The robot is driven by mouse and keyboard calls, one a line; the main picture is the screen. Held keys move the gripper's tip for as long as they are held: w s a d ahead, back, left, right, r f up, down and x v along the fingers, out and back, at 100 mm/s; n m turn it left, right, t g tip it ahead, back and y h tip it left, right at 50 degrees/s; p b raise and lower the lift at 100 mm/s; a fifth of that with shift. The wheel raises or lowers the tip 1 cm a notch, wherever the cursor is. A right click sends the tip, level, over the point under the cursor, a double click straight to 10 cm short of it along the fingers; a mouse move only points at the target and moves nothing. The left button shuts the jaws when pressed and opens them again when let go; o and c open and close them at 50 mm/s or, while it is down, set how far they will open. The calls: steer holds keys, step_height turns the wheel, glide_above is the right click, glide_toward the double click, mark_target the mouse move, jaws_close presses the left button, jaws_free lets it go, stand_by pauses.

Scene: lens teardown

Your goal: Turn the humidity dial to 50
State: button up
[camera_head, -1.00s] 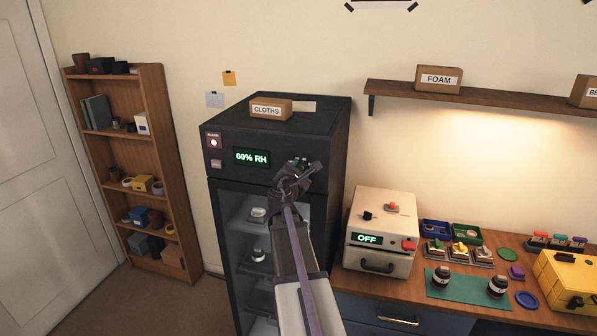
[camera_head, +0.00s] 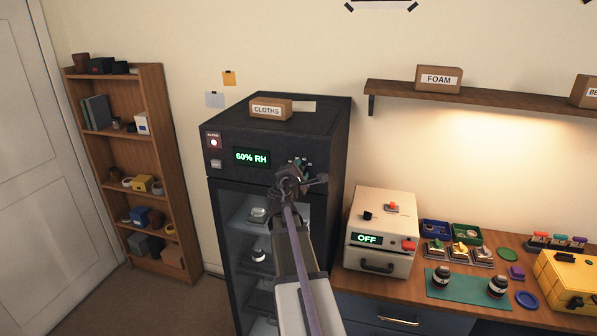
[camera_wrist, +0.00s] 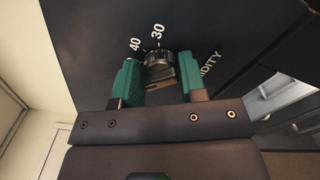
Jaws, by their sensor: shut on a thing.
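The humidity dial (camera_wrist: 160,62), a dark knob with a ridged edge, sits on the black panel of the cabinet (camera_head: 330,150). The printed numbers 40 and 30 show beside it in the wrist view, with part of the word HUMIDITY at right; other marks are hidden. My gripper (camera_wrist: 162,80) has its green fingers on either side of the dial and is shut on it. In the head view my gripper (camera_head: 299,166) is at the panel's right part and mostly covers the dial. The green display (camera_head: 251,157) reads 60% RH.
A CLOTHS box (camera_head: 270,109) stands on the cabinet. The glass door (camera_head: 235,230) is below the panel. A cream box (camera_head: 384,235) with an OFF display stands on the bench at right.

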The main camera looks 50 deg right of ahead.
steer(key=shift+m, duration=2.1)
steer(key=o, duration=0.9)
steer(key=shift+c, duration=0.2)
steer(key=v, duration=1.1)
steer(key=shift+d, duration=0.1)
